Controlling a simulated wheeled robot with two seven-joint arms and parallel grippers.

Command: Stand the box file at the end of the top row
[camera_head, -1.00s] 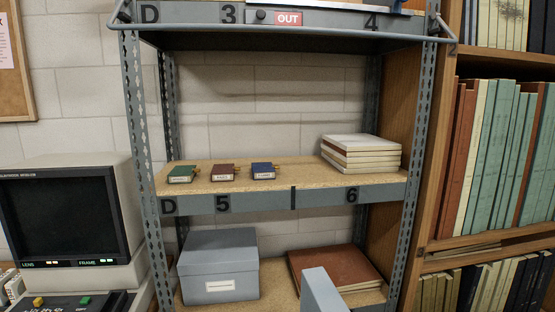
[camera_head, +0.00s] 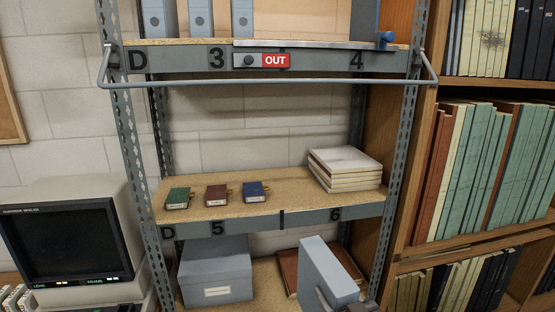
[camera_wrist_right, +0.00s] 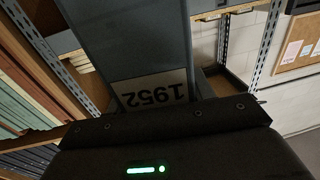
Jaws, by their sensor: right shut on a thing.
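The box file (camera_head: 328,272) is grey-blue and stands roughly upright, slightly tilted, in front of the lower shelf at bottom right of centre in the head view. My right gripper (camera_head: 343,304) is shut on it, only partly in frame at the bottom edge. In the right wrist view the box file (camera_wrist_right: 140,40) rises from the dark gripper body, with a label reading 1952 upside down. The top row (camera_head: 200,18) holds several grey box files at the left, cut off by the frame. A dark blue upright panel (camera_head: 365,20) with a blue knob stands at its right end. My left gripper is out of view.
A rail (camera_head: 180,85) runs in front of the top shelf edge (camera_head: 190,58), which bears a red OUT sign (camera_head: 275,61). The middle shelf holds small books (camera_head: 216,194) and a white stack (camera_head: 345,167). Below are a grey box (camera_head: 216,272) and a brown volume (camera_head: 290,270). A bookcase stands right.

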